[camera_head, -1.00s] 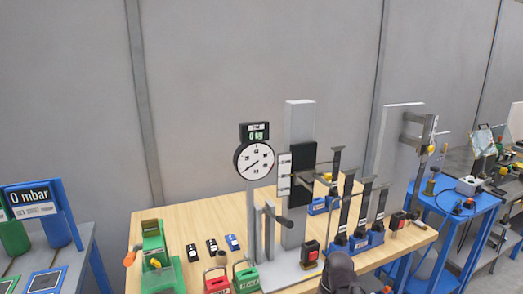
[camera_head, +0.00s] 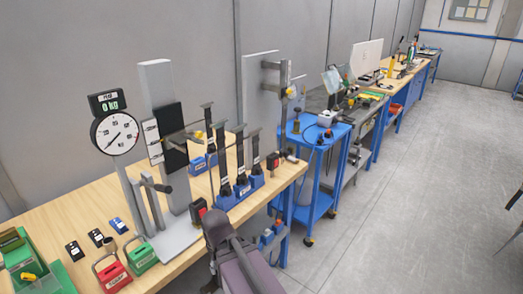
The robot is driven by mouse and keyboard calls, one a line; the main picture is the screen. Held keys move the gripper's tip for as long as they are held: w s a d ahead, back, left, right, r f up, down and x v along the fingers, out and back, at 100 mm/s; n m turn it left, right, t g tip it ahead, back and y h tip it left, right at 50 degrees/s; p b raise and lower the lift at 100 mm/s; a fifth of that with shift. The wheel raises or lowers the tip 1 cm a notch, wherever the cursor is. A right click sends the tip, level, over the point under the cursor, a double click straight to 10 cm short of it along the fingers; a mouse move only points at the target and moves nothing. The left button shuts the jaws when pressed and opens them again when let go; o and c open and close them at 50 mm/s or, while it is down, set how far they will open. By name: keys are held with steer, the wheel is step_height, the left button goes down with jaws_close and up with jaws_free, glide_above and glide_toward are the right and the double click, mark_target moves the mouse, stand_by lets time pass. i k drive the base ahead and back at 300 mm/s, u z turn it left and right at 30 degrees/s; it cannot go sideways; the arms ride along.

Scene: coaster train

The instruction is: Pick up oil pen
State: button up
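I cannot make out an oil pen for certain in this view. A small yellow item (camera_head: 28,276) lies in the green tray (camera_head: 50,268) at the lower left, too small to identify. Part of my own dark arm shows at the bottom centre, in front of the wooden bench (camera_head: 68,207). My gripper's fingers are not visible.
On the bench stand a dial gauge reading 0 kg (camera_head: 116,133), a grey upright column (camera_head: 157,90), a blue rack (camera_head: 240,190) with dark tools, and red (camera_head: 113,274) and green (camera_head: 141,254) weights. A blue trolley (camera_head: 318,190) stands beyond. The floor at right is clear.

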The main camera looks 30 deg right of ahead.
mark_target(295, 161)
steer(key=z, duration=0.45)
steer(key=k, duration=0.8)
steer(key=z, duration=1.05)
steer(key=k, duration=0.65)
steer(key=z, duration=0.5)
steer(key=i, duration=1.95)
steer(key=u, duration=0.85)
steer(key=i, duration=0.6)
steer(key=u, duration=0.3)
